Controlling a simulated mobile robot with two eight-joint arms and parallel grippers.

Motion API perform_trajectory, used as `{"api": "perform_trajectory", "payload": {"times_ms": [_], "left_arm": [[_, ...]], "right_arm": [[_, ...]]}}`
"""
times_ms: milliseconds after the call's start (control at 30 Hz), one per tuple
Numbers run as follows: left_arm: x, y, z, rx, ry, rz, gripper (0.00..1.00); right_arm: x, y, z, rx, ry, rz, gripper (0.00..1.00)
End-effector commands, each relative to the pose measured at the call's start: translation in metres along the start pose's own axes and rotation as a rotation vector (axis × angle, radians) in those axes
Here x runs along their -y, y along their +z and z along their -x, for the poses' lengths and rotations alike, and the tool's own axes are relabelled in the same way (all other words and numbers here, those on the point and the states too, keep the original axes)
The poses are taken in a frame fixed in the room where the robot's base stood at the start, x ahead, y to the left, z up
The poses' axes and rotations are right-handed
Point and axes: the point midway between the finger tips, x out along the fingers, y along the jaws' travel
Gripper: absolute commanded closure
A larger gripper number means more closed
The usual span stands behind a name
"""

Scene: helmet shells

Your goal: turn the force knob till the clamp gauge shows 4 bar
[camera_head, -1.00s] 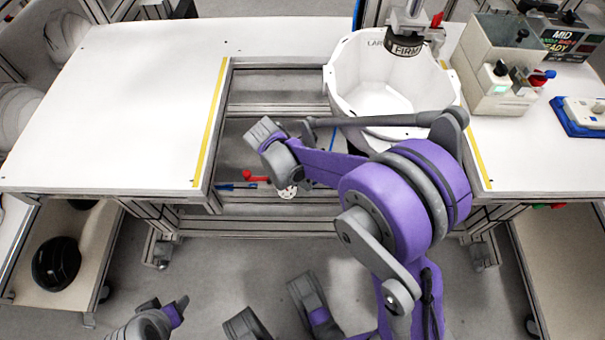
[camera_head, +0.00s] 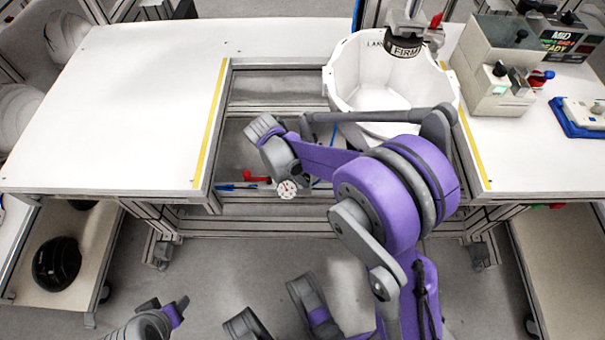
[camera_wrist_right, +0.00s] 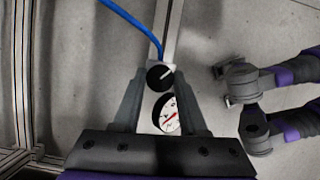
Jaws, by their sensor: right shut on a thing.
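My right gripper (camera_wrist_right: 158,80) has its two fingers on either side of the black force knob (camera_wrist_right: 160,77) and is shut on it. A white line on the knob points to the upper right in the right wrist view. The clamp gauge (camera_wrist_right: 164,115), a round white dial with red and dark marks, lies between the fingers; its figures are too small to read. In the head view the gauge (camera_head: 287,188) shows just below my right wrist, and the knob is hidden. Grey and purple parts of mine show at the bottom left; the left gripper's jaws are unclear.
A red handle (camera_head: 257,179) and a blue piece (camera_head: 226,187) lie left of the gauge. The white table top (camera_head: 120,110) on the left is clear. A blue hose (camera_wrist_right: 133,22) runs near the knob.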

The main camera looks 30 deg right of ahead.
Motion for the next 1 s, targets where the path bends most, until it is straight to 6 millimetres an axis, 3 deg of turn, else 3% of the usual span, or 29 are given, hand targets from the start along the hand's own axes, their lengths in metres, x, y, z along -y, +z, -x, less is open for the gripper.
{"api": "perform_trajectory", "payload": {"times_ms": [600,1000], "left_arm": [[0.0,-0.0015,0.0064,-0.002,0.0,0.0,0.41],[0.0,-0.0019,0.008,-0.002,0.0,0.0,0.41]], "right_arm": [[-0.0041,0.0011,-0.0002,-0.001,-0.215,-0.52,1.0],[-0.005,0.0017,-0.0006,-0.001,-0.306,-0.742,1.0]]}}
